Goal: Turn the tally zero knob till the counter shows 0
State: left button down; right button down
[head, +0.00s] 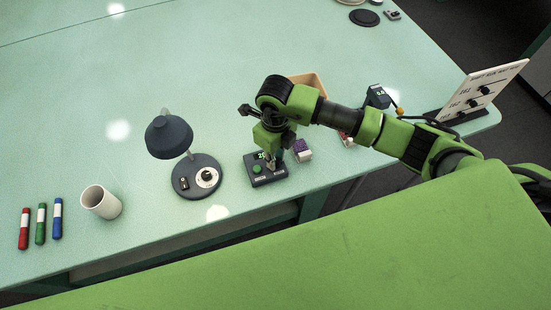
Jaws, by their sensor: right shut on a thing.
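The tally counter is a small dark box (268,178) on the pale green table. Its little display (260,155) glows with green digits, too small to read surely. A green round button (257,169) sits on its top. My right gripper (277,163) points down onto the right part of the box. It is shut on what appears to be the tally zero knob, which the fingers hide. My left gripper is not in view.
A dark desk lamp (196,174) stands just left of the box. A purple and white block (302,150) is close on the right, with a tan bin (310,84) behind. A white switch panel (492,84) stands at right.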

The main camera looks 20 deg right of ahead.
jog(key=m+b, duration=0.1)
jog(key=m, duration=0.2)
jog(key=shift+m, duration=0.4)
jog(key=shift+m+b, duration=0.3)
jog(key=shift+m, duration=1.5)
jog(key=c, duration=1.8)
grip_release()
jog(key=shift+c, duration=0.2)
jog(key=shift+r, duration=0.15)
notch_tip(320, 180, up, 12)
